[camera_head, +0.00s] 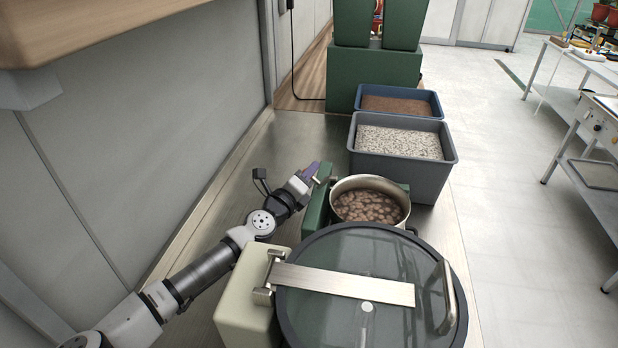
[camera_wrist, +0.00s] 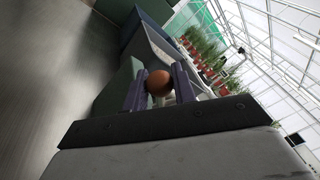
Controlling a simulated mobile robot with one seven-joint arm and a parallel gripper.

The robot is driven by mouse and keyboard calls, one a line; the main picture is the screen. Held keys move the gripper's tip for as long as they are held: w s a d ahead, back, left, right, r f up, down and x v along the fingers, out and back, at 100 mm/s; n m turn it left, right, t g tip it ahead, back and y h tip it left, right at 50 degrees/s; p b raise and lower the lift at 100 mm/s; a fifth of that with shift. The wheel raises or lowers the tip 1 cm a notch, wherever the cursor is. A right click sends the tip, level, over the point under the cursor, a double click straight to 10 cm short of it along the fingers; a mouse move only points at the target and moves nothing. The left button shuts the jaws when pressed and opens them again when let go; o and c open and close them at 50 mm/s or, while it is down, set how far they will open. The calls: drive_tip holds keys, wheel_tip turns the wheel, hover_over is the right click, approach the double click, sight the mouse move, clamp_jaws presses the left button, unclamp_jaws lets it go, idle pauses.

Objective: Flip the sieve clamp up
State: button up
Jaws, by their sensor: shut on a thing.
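My gripper (camera_head: 313,171) is at the far left side of the green sieve machine (camera_head: 315,212), beside the metal pan (camera_head: 342,184) of brown pebbles. In the wrist view, my gripper's two purple fingers (camera_wrist: 159,88) are closed around a brown ball (camera_wrist: 158,82), which looks like the knob of the sieve clamp. The clamp's arm is mostly hidden; I cannot tell its angle. Nearer stands a larger round drum with a clear lid (camera_head: 330,250) and a flat metal bar (camera_head: 345,285) lying across it.
A cream block (camera_head: 240,300) carries the bar's hinge. A grey tub (camera_head: 400,178) of pale grit and a blue tub (camera_head: 372,93) of brown soil stand behind the pan. A wall panel (camera_head: 130,130) runs along the left. Bare metal bench (camera_head: 290,140) lies between wall and tubs.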

drive_tip(key=n+b, duration=0.1)
drive_tip(key=b, duration=0.1)
drive_tip(key=a+f+n+t+b, duration=0.1)
drive_tip(key=n, duration=0.1)
drive_tip(key=shift+w+f+b, duration=0.1)
drive_tip(key=shift+f+b, duration=0.05)
drive_tip(key=shift+b, duration=0.25)
drive_tip(key=shift+a+n+b, duration=0.15)
drive_tip(key=shift+n+b, duration=0.4)
drive_tip(key=shift+n, duration=0.25)
drive_tip(key=shift+t, duration=0.3)
drive_tip(key=o, duration=0.9)
drive_tip(key=shift+o, duration=0.2)
drive_tip(key=b+v, duration=0.4)
drive_tip(key=v, duration=0.9)
drive_tip(key=shift+s+a+b, duration=0.25)
drive_tip(key=shift+s+b, duration=0.1)
drive_tip(key=shift+f, duration=0.1)
